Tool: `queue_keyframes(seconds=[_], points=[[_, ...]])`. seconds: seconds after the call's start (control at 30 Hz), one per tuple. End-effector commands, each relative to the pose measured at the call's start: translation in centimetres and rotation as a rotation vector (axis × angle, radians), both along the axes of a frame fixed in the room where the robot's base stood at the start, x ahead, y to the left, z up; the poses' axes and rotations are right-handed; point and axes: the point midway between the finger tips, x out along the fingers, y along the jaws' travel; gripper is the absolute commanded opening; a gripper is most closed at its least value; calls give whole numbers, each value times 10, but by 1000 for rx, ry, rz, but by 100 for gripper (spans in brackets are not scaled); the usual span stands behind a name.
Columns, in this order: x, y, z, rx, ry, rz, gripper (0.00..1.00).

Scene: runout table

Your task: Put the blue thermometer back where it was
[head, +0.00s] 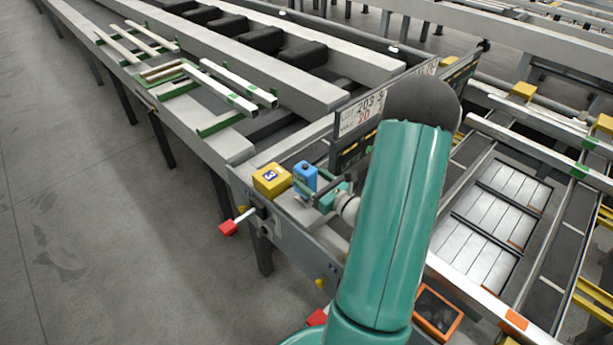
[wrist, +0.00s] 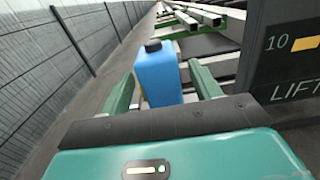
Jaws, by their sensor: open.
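The blue thermometer (head: 305,177) is a small blue box with a dark cap on top. It stands upright on the near end of the grey table rail, just right of a yellow block marked 3. In the wrist view the thermometer (wrist: 161,76) stands between the two green fingers of my gripper (wrist: 165,88). The fingers are apart, and a gap shows on the right side; contact on the left is hard to tell. In the head view my gripper (head: 329,195) is beside the thermometer on its right, partly hidden by my arm. The thermometer's lower part is hidden.
The yellow block (head: 271,180) is close on the thermometer's left. A red-knobbed lever (head: 229,227) sticks out below it. An upright sign panel (head: 360,115) stands behind my gripper. Green-and-white bars (head: 235,95) lie further along the table. Open floor (head: 100,230) is at left.

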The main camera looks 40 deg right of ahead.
Motion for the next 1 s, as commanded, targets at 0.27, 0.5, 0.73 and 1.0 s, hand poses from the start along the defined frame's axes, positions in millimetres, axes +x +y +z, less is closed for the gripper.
queue_keyframes(seconds=[0.27, 0.5, 0.73, 1.0], points=[[-62, -3, 0, 0, 1, -4, 63], [-92, -3, 0, 0, 0, 0, 63], [-93, 0, 2, -6, 1, 12, 63], [-52, 95, 52, -223, 43, 424, 63]])
